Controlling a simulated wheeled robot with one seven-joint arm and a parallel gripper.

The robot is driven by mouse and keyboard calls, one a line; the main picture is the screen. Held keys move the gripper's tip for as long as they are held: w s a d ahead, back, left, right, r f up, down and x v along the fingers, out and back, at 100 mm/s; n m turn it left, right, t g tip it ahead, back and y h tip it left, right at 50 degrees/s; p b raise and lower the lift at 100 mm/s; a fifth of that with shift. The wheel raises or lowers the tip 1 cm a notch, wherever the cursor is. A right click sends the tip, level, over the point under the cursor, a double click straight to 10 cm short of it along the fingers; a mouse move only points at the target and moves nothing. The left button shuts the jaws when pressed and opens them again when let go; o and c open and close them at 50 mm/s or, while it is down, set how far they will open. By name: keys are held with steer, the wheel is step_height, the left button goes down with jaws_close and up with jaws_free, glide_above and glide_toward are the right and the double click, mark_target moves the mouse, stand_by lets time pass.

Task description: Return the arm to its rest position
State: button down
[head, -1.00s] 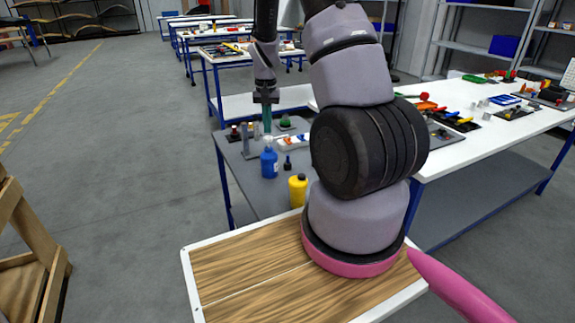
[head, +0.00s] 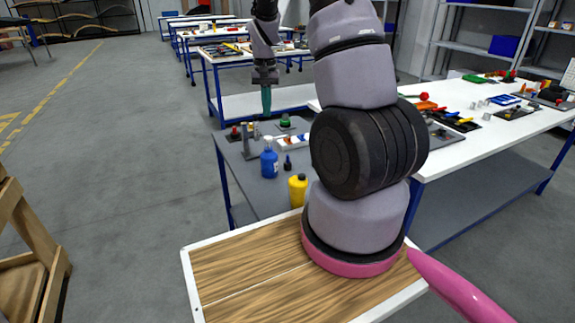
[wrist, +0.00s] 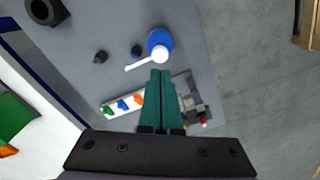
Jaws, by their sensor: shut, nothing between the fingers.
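My arm rises from the wood-topped base in the head view and bends over toward the grey table (head: 265,190). My gripper (head: 267,115) points down in the air above the back part of that table. Its green fingers also show in the wrist view (wrist: 160,72), closed together with nothing held between them. In the wrist view the fingers overlap the view of a white tray (wrist: 112,108) with coloured pieces. The fingertips appear just below a blue bottle with a white top (wrist: 160,40). The gripper appears clear of all objects.
On the grey table stand a blue bottle (head: 269,163), a yellow bottle (head: 298,190), a small dark bottle (head: 287,163) and a grey fixture (head: 249,143). A white table (head: 470,140) with tools is at right. Open floor (head: 110,150) lies at left.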

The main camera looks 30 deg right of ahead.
steer(key=s+a+r+t, duration=0.1)
steer(key=s+a+r, duration=0.1)
steer(key=s+r, duration=0.35)
steer(key=s+a+r+t+y, duration=0.1)
steer(key=s+r+t, duration=0.1)
steer(key=r, duration=0.6)
steer(key=s+a+r+t, duration=0.1)
steer(key=s+a+r, duration=0.15)
steer(key=r, duration=0.35)
steer(key=s+a+r+n+t, duration=0.1)
steer(key=s+r, duration=0.2)
steer(key=s, duration=0.5)
steer(key=s+a+r+t+y, duration=0.1)
steer(key=s+a+r+t, duration=0.1)
steer(key=s+r, duration=0.2)
steer(key=s, duration=0.3)
steer(key=shift+s+a+n, duration=0.2)
steer(key=shift+s+n, duration=0.15)
steer(key=shift+n, duration=0.05)
